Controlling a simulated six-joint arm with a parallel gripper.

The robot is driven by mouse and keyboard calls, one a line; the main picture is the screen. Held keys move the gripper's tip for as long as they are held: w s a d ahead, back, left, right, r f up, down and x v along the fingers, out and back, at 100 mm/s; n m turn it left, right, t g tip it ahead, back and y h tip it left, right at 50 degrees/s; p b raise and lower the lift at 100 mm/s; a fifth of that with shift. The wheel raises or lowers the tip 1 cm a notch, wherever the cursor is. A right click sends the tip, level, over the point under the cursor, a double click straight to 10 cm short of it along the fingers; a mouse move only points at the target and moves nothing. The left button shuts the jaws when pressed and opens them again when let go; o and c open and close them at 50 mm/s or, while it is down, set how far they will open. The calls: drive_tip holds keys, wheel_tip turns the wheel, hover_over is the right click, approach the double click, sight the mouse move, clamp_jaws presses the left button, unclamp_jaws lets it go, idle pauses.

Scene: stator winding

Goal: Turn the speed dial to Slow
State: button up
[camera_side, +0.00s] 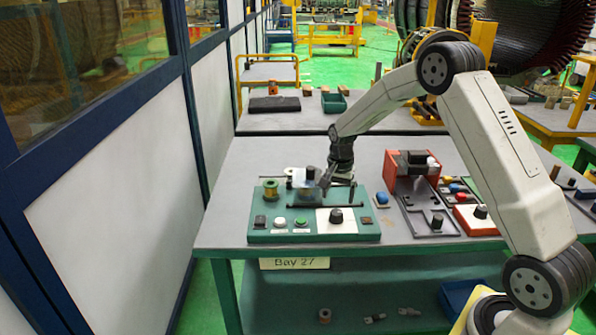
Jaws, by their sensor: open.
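A green control panel (370,232) lies near the front edge of the grey bench. On it, a black round dial (336,216) sits on a white plate; I cannot read its markings or tell where it points. Left of the dial are a green button (301,222), a white button (280,222) and a black switch (260,221). My gripper (325,183) is above the back of the panel, behind and slightly left of the dial and apart from it. It is open, small and dark here, and its fingers are hard to make out.
A copper-coloured spool (271,190) and a pale block (305,180) stand at the panel's back. A dark rod (325,206) lies behind the dial. To the right are a red device (412,165) and a red box with another black knob (480,211). The bench's left side is clear.

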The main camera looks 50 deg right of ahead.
sight(337, 212)
drive_tip(key=shift+f, duration=3.35)
clamp_jaws()
